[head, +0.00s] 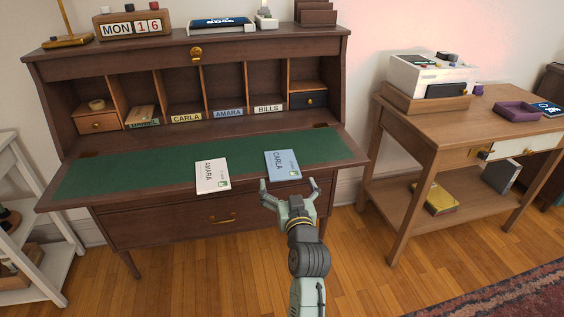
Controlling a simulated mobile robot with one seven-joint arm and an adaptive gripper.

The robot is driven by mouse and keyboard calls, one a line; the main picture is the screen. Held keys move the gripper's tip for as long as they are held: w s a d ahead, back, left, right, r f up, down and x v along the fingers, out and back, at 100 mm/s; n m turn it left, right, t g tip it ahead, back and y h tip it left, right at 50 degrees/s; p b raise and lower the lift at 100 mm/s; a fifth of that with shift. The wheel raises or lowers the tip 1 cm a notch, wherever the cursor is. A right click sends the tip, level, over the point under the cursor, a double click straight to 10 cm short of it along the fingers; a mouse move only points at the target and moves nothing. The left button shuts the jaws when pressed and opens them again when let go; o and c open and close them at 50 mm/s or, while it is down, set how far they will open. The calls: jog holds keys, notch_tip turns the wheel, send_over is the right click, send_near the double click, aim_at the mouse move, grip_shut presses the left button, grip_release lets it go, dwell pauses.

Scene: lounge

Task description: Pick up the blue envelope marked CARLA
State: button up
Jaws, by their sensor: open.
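The blue envelope marked CARLA (282,164) lies flat on the green writing surface (120,180) of the open desk, near its front edge. Its lettering and a small stamp show. My gripper (288,184) is open and empty, with its two fingers spread at the near end of the envelope. From this view I cannot tell its height above the desk or whether it touches the envelope. A white envelope marked AMARA (212,176) lies to the left, apart from the blue one.
Behind are labelled pigeonholes, including CARLA (187,118), AMARA (228,113) and BILLS (268,108). A wooden side table (420,122) stands right, a white shelf (55,225) left. The green surface is otherwise clear.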

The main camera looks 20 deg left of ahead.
jog(key=shift+x, duration=0.95)
jog(key=shift+r, duration=0.1)
jog(key=c, duration=1.1)
